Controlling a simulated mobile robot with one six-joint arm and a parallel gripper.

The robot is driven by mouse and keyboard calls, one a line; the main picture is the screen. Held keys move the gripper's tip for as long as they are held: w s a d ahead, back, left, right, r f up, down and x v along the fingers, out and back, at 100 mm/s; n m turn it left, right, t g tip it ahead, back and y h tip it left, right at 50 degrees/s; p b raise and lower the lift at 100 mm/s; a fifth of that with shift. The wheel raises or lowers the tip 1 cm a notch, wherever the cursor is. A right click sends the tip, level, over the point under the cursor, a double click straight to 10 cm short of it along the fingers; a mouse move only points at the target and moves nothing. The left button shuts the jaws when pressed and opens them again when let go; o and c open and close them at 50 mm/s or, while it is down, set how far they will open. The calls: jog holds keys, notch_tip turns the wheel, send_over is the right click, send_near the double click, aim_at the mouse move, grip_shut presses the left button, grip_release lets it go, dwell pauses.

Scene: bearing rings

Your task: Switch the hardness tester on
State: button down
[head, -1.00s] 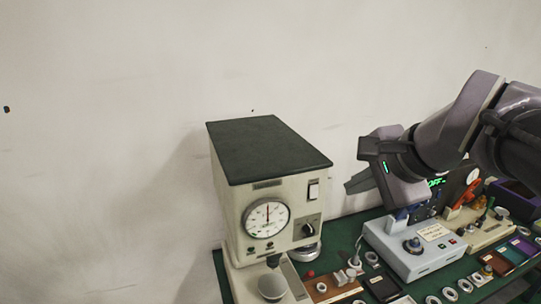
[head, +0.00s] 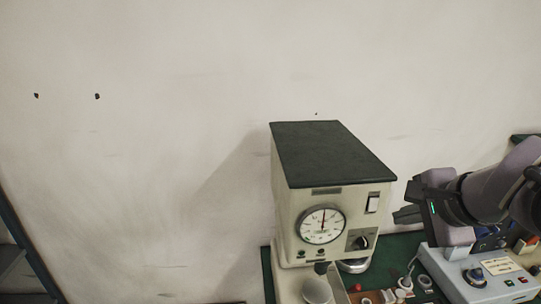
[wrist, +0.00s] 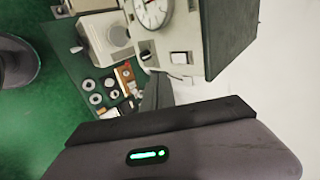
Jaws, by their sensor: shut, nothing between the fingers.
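The hardness tester (head: 335,160) is a cream cabinet with a dark green top and a round white dial. A white rocker switch (head: 372,204) is on the upper right of its front, above a black knob (head: 361,243). I cannot tell which way the rocker is set. My gripper (head: 402,215) is shut and empty, just right of the tester at about the switch's height, apart from it in the head view. The wrist view shows the tester (wrist: 228,35) turned sideways, with the switch (wrist: 181,57) just beyond my dark fingers (wrist: 157,92).
A grey-blue box with a knob (head: 460,275) stands on the green bench to the right, under my arm. Small rings (wrist: 92,90) and parts lie on the bench near the tester. The pale wall (head: 150,150) is behind. A dark frame (head: 30,250) stands at the far left.

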aim_at(373, 211)
jog(key=shift+w+a+f, duration=0.1)
jog(key=shift+w+f, duration=0.65)
jog(key=shift+w, duration=0.55)
jog(key=shift+w+f, duration=0.7)
jog(key=shift+w, duration=0.65)
jog(key=shift+w+a+f, duration=0.1)
jog(key=shift+w+f, duration=0.65)
jog(key=shift+w, duration=0.55)
jog(key=shift+f+b, duration=0.35)
jog(key=shift+b, duration=0.3)
jog(key=shift+r, duration=0.3)
